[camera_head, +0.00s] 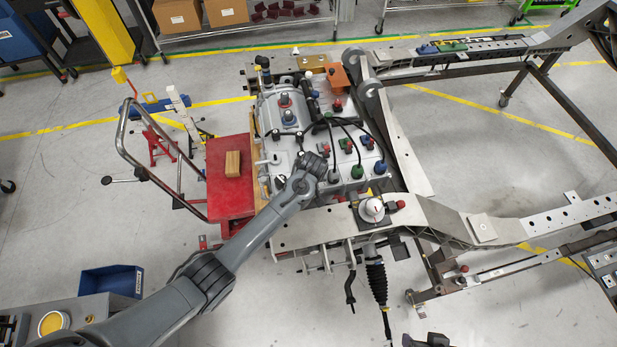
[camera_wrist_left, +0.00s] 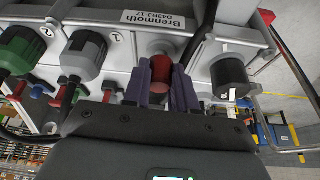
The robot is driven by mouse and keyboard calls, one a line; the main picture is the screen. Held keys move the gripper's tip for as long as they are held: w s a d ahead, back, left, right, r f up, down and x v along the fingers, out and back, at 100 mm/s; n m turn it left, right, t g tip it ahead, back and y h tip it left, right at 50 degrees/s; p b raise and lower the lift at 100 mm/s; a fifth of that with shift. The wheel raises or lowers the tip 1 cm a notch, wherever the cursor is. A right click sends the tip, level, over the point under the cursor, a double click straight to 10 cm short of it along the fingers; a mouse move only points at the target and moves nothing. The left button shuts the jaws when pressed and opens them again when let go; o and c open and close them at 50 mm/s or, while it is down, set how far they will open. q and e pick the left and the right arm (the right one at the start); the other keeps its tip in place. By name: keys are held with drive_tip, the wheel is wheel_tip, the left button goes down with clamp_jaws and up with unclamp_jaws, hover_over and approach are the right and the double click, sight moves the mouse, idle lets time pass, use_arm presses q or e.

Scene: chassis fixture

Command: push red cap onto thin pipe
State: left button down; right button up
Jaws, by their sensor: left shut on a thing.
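My left gripper (camera_head: 312,160) reaches over the grey machine housing in the head view, at its middle near the front. In the left wrist view my left gripper (camera_wrist_left: 163,88) is shut on the red cap (camera_wrist_left: 161,68), which sits between its two dark fingers. A pale thin pipe (camera_wrist_left: 160,46) stands out from the housing directly behind the cap, in line with it. I cannot tell how far the cap is over the pipe. The gripper hides the cap and this pipe in the head view. My right gripper is not in view.
Beside the pipe are a grey connector (camera_wrist_left: 84,54), a green connector (camera_wrist_left: 20,50) and a black cylinder (camera_wrist_left: 229,76). Black cables cross the housing (camera_head: 273,112). A red cart (camera_head: 228,200) with a wooden block (camera_head: 233,164) stands left; chassis rails (camera_head: 403,150) run right.

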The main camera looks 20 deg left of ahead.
use_arm(q)
drive_tip(key=shift+f, duration=0.6)
drive_tip(key=c, duration=0.8)
unclamp_jaws()
drive_tip(key=shift+r, duration=0.2)
drive_tip(key=shift+r, duration=0.2)
wheel_tip(320, 180, up, 5)
drive_tip(key=p, duration=0.5)
drive_tip(key=shift+r+p, duration=0.2)
drive_tip(key=shift+p, duration=0.2)
drive_tip(key=shift+s, duration=0.1)
